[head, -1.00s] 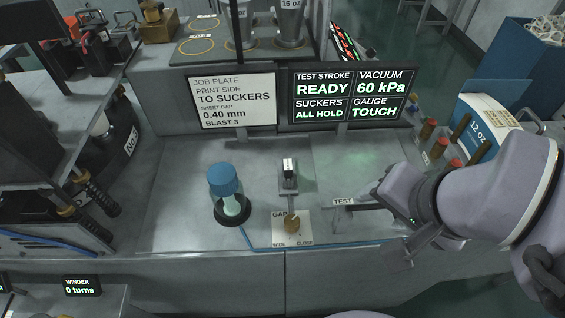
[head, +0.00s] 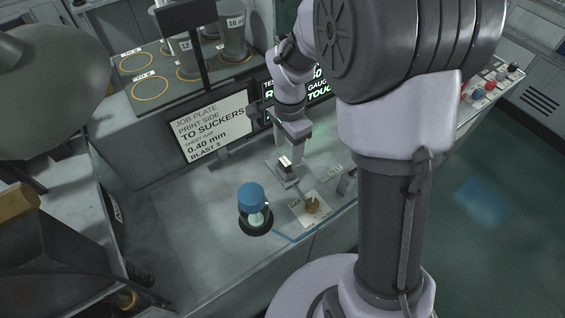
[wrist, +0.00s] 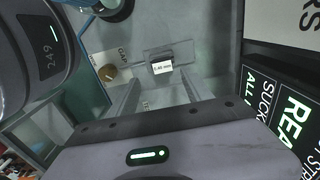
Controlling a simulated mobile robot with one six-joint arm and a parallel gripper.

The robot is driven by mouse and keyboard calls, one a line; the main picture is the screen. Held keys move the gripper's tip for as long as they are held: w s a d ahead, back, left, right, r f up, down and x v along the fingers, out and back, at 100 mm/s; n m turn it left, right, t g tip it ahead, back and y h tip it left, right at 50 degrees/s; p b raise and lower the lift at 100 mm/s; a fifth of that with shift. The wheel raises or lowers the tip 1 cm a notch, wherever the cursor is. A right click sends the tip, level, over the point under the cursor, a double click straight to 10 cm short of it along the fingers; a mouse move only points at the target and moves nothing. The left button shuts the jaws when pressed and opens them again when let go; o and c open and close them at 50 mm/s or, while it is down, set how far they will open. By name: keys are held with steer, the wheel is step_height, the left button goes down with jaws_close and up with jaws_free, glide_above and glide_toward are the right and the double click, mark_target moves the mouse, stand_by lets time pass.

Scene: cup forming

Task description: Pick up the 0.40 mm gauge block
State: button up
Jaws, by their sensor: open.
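The 0.40 mm gauge block (head: 285,162) is a small dark block with a pale face, seated on a grey metal stand (head: 287,178) on the bench. In the wrist view the block (wrist: 162,67) shows a white label that seems to read 0.40 mm. My gripper (head: 292,132) is above and behind the block in the head view. In the wrist view my gripper (wrist: 160,84) is open, its two fingers spread below the block in the picture, with nothing between them. I cannot tell the exact height gap.
A gap knob (head: 312,204) on a pale plate sits in front of the stand. A blue-capped bottle (head: 252,198) stands to the left. The job plate sign (head: 212,128) and a status screen (wrist: 275,115) stand close behind my gripper. The bench's left part is clear.

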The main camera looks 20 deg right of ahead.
mark_target(285, 161)
steer(key=f, duration=0.2)
steer(key=f+b, duration=0.1)
steer(key=f, duration=0.2)
steer(key=shift+w+a+f, duration=0.25)
steer(key=shift+a+f, duration=0.1)
steer(key=shift+f, duration=0.05)
steer(key=shift+r, duration=0.1)
steer(key=shift+c, duration=0.2)
jaws_close()
